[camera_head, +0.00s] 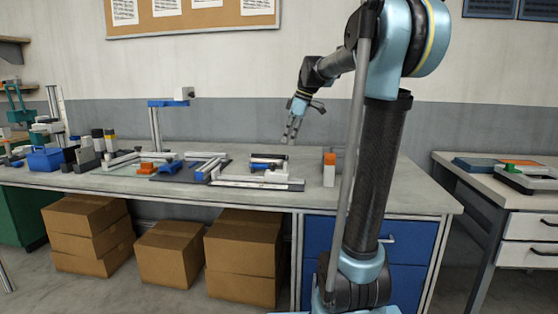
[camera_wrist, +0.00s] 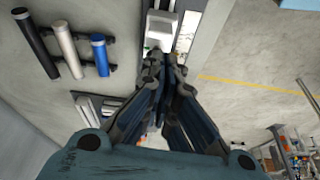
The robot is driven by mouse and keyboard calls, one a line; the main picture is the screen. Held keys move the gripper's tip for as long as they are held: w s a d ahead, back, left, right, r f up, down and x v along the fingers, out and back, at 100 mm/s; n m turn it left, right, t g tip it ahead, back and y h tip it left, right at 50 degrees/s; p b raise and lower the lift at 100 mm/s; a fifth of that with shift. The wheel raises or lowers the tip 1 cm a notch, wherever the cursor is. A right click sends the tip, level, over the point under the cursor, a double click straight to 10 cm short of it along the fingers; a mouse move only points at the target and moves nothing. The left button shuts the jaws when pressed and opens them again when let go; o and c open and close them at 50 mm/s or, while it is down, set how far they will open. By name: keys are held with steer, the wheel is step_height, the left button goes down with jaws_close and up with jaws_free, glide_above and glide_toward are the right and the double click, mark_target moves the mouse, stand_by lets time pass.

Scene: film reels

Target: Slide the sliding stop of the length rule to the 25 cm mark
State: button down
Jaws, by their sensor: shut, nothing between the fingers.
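My gripper (camera_head: 291,138) hangs above the workbench, apart from it, with its fingers pointing down. In the wrist view its fingers (camera_wrist: 163,68) are together and empty. A long pale flat strip (camera_head: 255,184), which looks like the length rule, lies along the front of the bench below my gripper. A white block (camera_wrist: 160,28) beyond the fingertips in the wrist view may be the sliding stop. My fingers cover part of that area. The scale marks are too small to read.
Three rods, black (camera_wrist: 36,43), white (camera_wrist: 66,49) and blue (camera_wrist: 100,54), lie on a dark rack beside the strip. An orange-topped block (camera_head: 329,169) stands to the right. Blue and grey fixtures (camera_head: 205,168) lie to the left. The bench's right end is clear.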

steer(key=w, duration=0.2)
glide_above(279, 171)
steer(key=shift+n, duration=0.4)
steer(key=f, duration=0.8)
steer(key=shift+w+f, duration=0.25)
steer(key=shift+f, duration=0.1)
